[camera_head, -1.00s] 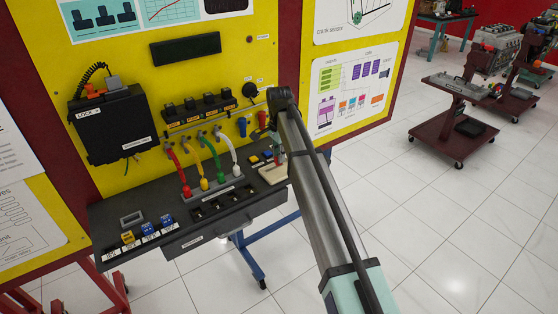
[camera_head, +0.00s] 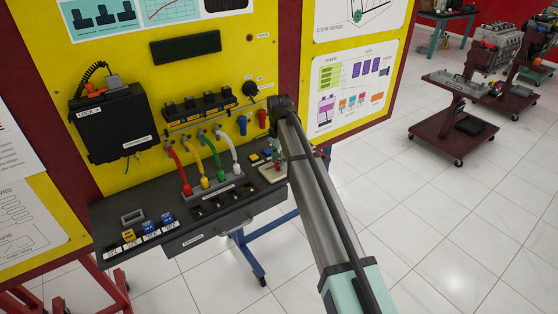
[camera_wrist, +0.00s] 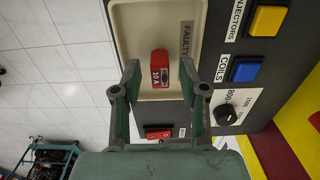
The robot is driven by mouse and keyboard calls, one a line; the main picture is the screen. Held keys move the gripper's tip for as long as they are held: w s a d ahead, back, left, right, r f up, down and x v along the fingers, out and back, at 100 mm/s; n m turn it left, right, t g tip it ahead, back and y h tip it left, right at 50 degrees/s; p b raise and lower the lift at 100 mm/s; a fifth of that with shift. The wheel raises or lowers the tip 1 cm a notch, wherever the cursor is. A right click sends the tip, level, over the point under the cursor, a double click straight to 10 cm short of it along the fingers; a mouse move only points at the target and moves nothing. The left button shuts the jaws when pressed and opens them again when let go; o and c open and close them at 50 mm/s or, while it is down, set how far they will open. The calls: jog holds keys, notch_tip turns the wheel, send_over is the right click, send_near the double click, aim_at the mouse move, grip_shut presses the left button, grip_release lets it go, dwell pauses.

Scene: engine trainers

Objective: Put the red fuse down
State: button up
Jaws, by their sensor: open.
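The red fuse (camera_wrist: 160,66), marked 10 A, shows in the wrist view inside the beige tray (camera_wrist: 126,22) labelled FAULTY. My gripper (camera_wrist: 160,76) is open, with one finger on each side of the fuse and a visible gap to both. The fuse looks to rest on the tray floor, though its exact height is hard to judge from above. In the head view the beige tray (camera_head: 267,177) sits at the right end of the dark bench, and my arm hides part of it and most of the gripper.
Beside the tray are a yellow INJECTORS button (camera_wrist: 267,20), a blue COILS button (camera_wrist: 244,69), a black knob (camera_wrist: 231,115) and a red switch (camera_wrist: 158,132). Coloured cables (camera_head: 207,160) and labelled fuses (camera_head: 148,228) stand to the left on the bench.

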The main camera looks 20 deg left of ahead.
notch_tip(320, 180, up, 12)
jog(key=b, duration=0.2)
jog(key=shift+r, duration=0.15)
dwell(0.5)
jog(key=s+d+f+n, duration=0.2)
jog(key=s+d+f, duration=0.2)
jog(key=d+f, duration=1.05)
jog(key=s+d+f+n, duration=0.2)
jog(key=s+d+f, duration=0.2)
jog(key=d+f, duration=1)
jog(key=s+d+f+n, duration=0.1)
jog(key=s+d+f, duration=0.6)
jog(key=s+d, duration=0.3)
jog(key=s+d+f+n, duration=0.2)
jog(key=s+d+f, duration=0.2)
jog(key=s+d, duration=0.35)
jog(key=s+f+g, duration=0.3)
jog(key=s+f, duration=0.6)
jog(key=s, duration=0.5)
jog(key=s+f+g, duration=0.3)
jog(key=s+f, duration=0.6)
jog(key=s, duration=0.5)
jog(key=shift+s+f+g, duration=0.4)
